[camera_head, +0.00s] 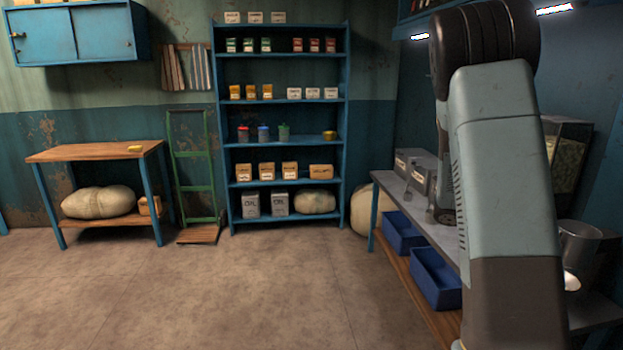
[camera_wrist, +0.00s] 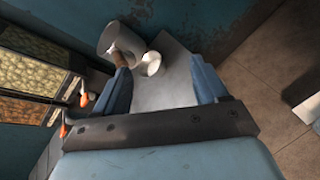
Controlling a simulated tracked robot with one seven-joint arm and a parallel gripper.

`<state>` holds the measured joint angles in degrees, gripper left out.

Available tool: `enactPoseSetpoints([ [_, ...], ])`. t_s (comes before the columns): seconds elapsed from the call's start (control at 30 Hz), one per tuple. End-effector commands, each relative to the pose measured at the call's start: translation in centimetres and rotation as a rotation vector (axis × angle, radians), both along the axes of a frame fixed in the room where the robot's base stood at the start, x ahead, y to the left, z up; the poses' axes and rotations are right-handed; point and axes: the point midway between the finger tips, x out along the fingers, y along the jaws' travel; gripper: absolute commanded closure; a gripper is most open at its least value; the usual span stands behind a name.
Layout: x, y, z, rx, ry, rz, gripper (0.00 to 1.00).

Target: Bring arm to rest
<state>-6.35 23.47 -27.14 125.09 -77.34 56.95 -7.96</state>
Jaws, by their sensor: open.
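My arm (camera_head: 505,180) rises at the right of the head view, bent, in front of the grey-topped counter (camera_head: 432,222). My gripper (camera_wrist: 165,88) shows in the wrist view with its two blue fingers spread apart and nothing between them. Beyond the fingers, a grey metal pot (camera_wrist: 120,42) and a small white cup-like item (camera_wrist: 151,63) are seen. The pot also shows at the right edge of the head view (camera_head: 578,243). The fingertips are hidden behind my arm in the head view.
Dispensers with grainy contents (camera_wrist: 35,70) and orange-tipped levers stand close to the left finger in the wrist view. Blue bins (camera_head: 436,280) sit on the counter's lower shelf. A blue shelf unit (camera_head: 346,110) and a wooden table (camera_head: 85,152) stand at the back. The floor is clear.

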Motion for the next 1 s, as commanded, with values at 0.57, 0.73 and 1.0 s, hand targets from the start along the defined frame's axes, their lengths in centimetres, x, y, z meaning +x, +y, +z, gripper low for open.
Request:
enactPoseSetpoints([
  [0.57,-7.4,10.8,5.9,0.410,-0.480,-0.257,0.28],
  [0.73,-9.6,14.4,7.7,0.536,-0.602,-0.317,0.28],
  [1.0,-13.1,20.2,10.4,0.737,-0.781,-0.398,0.28],
])
